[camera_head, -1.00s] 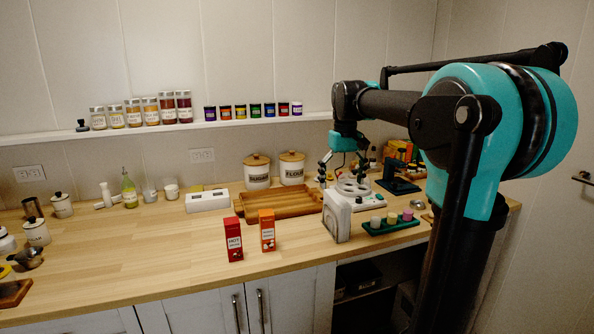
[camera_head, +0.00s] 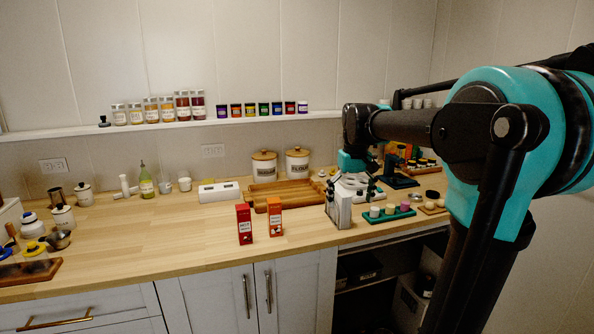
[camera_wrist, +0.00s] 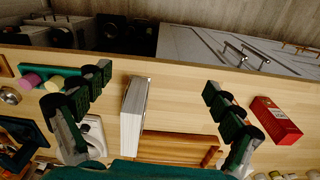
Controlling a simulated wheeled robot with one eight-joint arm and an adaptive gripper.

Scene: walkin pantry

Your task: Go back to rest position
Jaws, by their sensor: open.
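My gripper (camera_head: 354,188) hangs at the end of my arm, low over the right part of the wooden counter, just behind the white upright box (camera_head: 339,207). In the wrist view my gripper (camera_wrist: 158,82) has its two dark fingers spread wide, with nothing held. The white box (camera_wrist: 133,110) shows between the fingers in that view; whether a finger touches it I cannot tell. The white round-topped device (camera_head: 352,184) is partly hidden behind my gripper.
Red and orange boxes (camera_head: 244,223) (camera_head: 275,216) stand left of the white box. A wooden tray (camera_head: 283,194) and canisters (camera_head: 297,162) are behind. A green holder (camera_head: 389,215) is at right. The counter's front middle (camera_head: 180,240) is clear.

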